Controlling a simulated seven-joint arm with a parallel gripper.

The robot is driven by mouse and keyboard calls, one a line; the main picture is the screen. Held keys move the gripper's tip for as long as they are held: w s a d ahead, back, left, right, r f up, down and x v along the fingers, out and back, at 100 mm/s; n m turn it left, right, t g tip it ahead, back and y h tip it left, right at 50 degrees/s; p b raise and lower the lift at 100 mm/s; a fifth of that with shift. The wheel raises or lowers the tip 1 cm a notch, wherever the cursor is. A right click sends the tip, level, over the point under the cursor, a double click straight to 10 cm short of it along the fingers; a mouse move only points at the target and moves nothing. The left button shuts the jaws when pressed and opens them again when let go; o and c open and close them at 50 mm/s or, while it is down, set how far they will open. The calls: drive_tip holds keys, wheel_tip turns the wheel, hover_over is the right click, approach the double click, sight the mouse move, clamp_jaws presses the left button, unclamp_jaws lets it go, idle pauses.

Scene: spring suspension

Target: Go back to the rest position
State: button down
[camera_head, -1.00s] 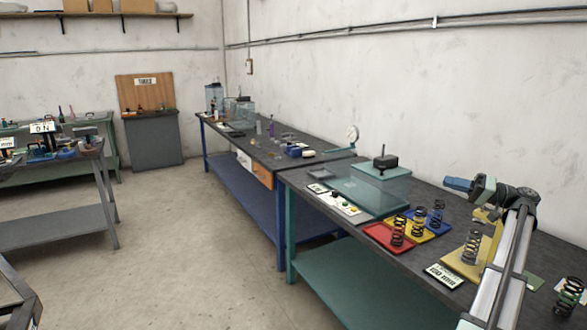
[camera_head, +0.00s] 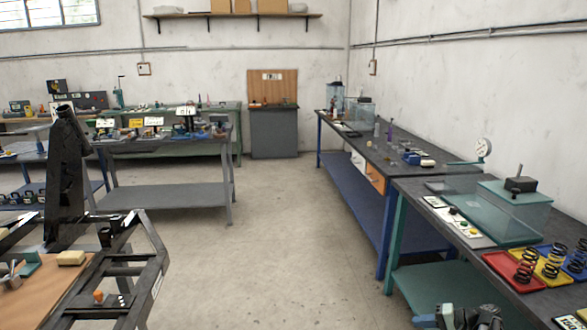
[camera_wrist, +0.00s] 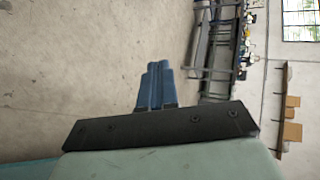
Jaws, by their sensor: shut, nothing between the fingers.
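My gripper (camera_wrist: 157,70) shows in the wrist view with its two blue fingers pressed together and nothing between them. It points over bare concrete floor and touches nothing there. In the head view only part of my arm's end shows at the bottom edge, in front of the right-hand workbench; the rest is cut off. On that bench (camera_head: 425,192), dark coil springs stand on a red tray (camera_head: 508,268), a yellow tray (camera_head: 541,272) and a blue tray (camera_head: 545,249) at the right edge.
A clear box with a teal lid (camera_head: 507,192) and a dial gauge (camera_head: 483,147) are on the bench. A black frame (camera_head: 150,262) with a wooden top stands at lower left. A grey table (camera_head: 165,195) stands behind it. The floor (camera_head: 285,240) between is clear.

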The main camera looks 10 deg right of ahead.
drive_tip(key=s+a+f+n+g+h, duration=0.1)
drive_tip(key=s+a+f+g, duration=0.4)
drive_tip(key=a+f, duration=0.65)
drive_tip(key=s+a+f+n+g+h, duration=0.1)
drive_tip(key=s+a+f+g+h, duration=0.15)
drive_tip(key=s+a+f, duration=0.7)
drive_tip(key=s+a+f+n+g+h, duration=0.1)
drive_tip(key=s+a+f+g+h, duration=0.1)
drive_tip(key=s, duration=0.6)
drive_tip(key=s+a+f+n+g+h, duration=0.2)
drive_tip(key=s+a+f, duration=0.3)
drive_tip(key=s, duration=0.3)
drive_tip(key=s+a+f+n+g+h, duration=0.2)
drive_tip(key=s+a+f+h, duration=0.1)
drive_tip(key=s, duration=0.6)
drive_tip(key=shift+a+f, duration=0.3)
drive_tip(key=shift+a, duration=0.4)
